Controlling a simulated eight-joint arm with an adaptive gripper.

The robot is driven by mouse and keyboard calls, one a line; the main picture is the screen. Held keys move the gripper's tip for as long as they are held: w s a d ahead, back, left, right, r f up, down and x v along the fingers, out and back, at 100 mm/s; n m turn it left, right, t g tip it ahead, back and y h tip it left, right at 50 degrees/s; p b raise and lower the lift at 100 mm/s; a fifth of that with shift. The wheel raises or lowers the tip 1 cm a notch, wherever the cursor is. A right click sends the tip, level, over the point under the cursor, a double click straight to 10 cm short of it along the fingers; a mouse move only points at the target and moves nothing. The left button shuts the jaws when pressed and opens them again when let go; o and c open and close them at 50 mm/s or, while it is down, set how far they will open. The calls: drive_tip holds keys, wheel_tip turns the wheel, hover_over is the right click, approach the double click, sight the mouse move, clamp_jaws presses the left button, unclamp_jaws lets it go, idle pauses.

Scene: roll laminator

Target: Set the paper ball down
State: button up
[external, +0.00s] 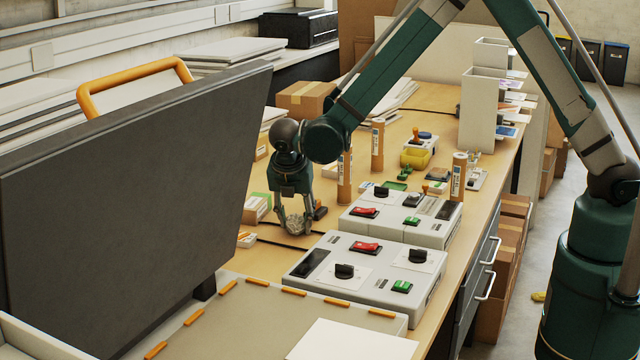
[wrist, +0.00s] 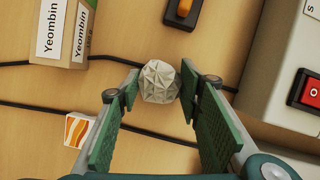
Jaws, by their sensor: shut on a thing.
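The paper ball (wrist: 160,82) is pale grey and faceted. In the wrist view it sits between the tips of my gripper's two green finger pads, with wood tabletop behind it. My gripper (external: 296,222) points down in the external view and is shut on the ball (external: 297,224), low over the bench, left of the control boxes. I cannot tell whether the ball touches the tabletop.
A control box (external: 372,268) with red and green switches stands to the right, with a second one (external: 405,217) behind. A Yeombin-labelled box (wrist: 66,30) and an orange-striped item (wrist: 80,128) lie left. Black cables (wrist: 150,133) cross the bench. A large dark panel (external: 120,190) rises at left.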

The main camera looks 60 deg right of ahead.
drive_tip(key=shift+f, duration=0.1)
drive_tip(key=o, duration=0.3)
drive_tip(key=shift+f, duration=0.1)
drive_tip(key=o, duration=0.5)
drive_tip(key=shift+c, duration=0.2)
drive_tip(key=shift+r, duration=0.2)
drive_tip(key=v, duration=1.2)
drive_tip(key=shift+r, duration=0.1)
